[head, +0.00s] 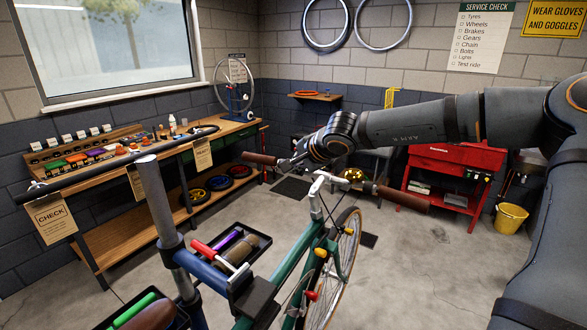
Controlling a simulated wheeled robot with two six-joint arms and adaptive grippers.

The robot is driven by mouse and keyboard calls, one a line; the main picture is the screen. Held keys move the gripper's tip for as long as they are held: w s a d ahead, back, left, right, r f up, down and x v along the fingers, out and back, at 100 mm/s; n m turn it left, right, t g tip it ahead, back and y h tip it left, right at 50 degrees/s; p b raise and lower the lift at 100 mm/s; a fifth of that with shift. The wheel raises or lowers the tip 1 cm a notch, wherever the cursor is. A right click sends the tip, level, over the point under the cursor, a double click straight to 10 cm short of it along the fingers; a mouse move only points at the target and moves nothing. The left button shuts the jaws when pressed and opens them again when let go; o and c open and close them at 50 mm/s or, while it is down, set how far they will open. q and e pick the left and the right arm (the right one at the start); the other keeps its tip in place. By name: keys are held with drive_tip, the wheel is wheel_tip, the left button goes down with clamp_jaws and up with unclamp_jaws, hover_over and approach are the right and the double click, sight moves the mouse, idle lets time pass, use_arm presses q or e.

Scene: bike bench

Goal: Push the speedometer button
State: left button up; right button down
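A green bicycle (288,262) is held in a work stand in the foreground. Its silver handlebar has brown grips at the left end (260,158) and the right end (403,198). My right gripper (288,163) comes in from the right over the handlebar, close to the left grip. Its fingers are small and partly hidden, so I cannot tell whether they are open or touch the bar. A gold dome, perhaps a bell (354,174), sits right of the stem. I cannot make out a speedometer or its button. My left gripper is not in view.
A stand post (158,205) and tool trays (245,238) stand in front at the left. A wooden workbench (228,130) with small parts runs along the left wall. A red tool cart (455,165) and yellow bucket (510,218) stand behind at the right. The concrete floor at the right is clear.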

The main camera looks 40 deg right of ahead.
drive_tip(key=shift+f, duration=0.1)
drive_tip(key=shift+w+d+f, duration=0.1)
drive_tip(key=shift+d+f, duration=0.15)
drive_tip(key=shift+r, duration=0.1)
idle(0.4)
drive_tip(key=shift+a+r, duration=0.2)
drive_tip(key=shift+r, duration=0.05)
drive_tip(key=shift+a+r, duration=0.1)
drive_tip(key=a+r, duration=0.1)
drive_tip(key=s+a+r+p, duration=0.1)
drive_tip(key=r, duration=0.1)
drive_tip(key=a+r, duration=0.1)
drive_tip(key=shift+s+a+r, duration=0.2)
drive_tip(key=shift+s, duration=0.15)
